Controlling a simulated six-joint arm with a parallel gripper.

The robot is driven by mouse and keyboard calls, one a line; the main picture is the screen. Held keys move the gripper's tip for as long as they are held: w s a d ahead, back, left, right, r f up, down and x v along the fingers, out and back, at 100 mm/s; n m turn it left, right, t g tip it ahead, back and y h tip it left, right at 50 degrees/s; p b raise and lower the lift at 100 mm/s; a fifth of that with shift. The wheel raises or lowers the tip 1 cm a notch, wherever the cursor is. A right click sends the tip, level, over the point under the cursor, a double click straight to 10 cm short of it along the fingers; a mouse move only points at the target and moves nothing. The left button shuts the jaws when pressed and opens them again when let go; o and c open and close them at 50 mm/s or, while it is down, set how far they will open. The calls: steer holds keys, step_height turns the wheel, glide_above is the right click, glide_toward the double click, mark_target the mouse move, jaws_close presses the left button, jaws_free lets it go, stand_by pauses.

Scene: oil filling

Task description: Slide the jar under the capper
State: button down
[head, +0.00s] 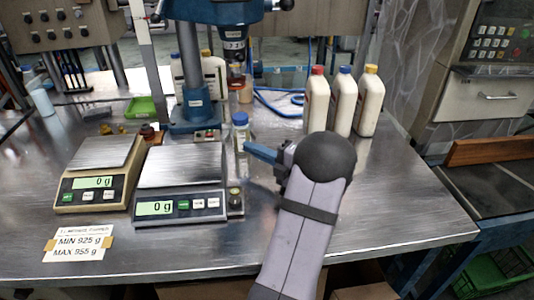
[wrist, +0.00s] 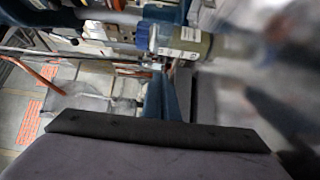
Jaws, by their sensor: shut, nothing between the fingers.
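The jar (head: 241,140), with a blue cap and pale label, stands upright on the metal bench, just right of the capper's base. It also shows on its side and partly blurred in the wrist view (wrist: 190,42). The blue capper (head: 222,12) has a dark head (head: 234,45) above and behind the jar, and a thick column on a blue base (head: 195,122). My gripper (head: 252,149) is shut and empty, its blue fingers pointing left at the jar's right side. Whether they touch it I cannot tell. The shut fingers show in the wrist view (wrist: 160,90).
Two scales (head: 98,165) (head: 180,180) reading 0 g stand at the front left, near a weight-limit label (head: 78,243). Several white bottles (head: 343,103) stand at the back right. A green tray (head: 145,108) lies at the back left. The bench right of my arm is clear.

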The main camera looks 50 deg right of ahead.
mark_target(237, 135)
steer(key=shift+w+d+p, duration=0.15)
steer(key=shift+w+d, duration=0.55)
steer(key=shift+w, duration=0.2)
steer(key=shift+w+d+p, duration=0.15)
steer(key=shift+w+d, duration=0.5)
steer(key=shift+w, duration=0.2)
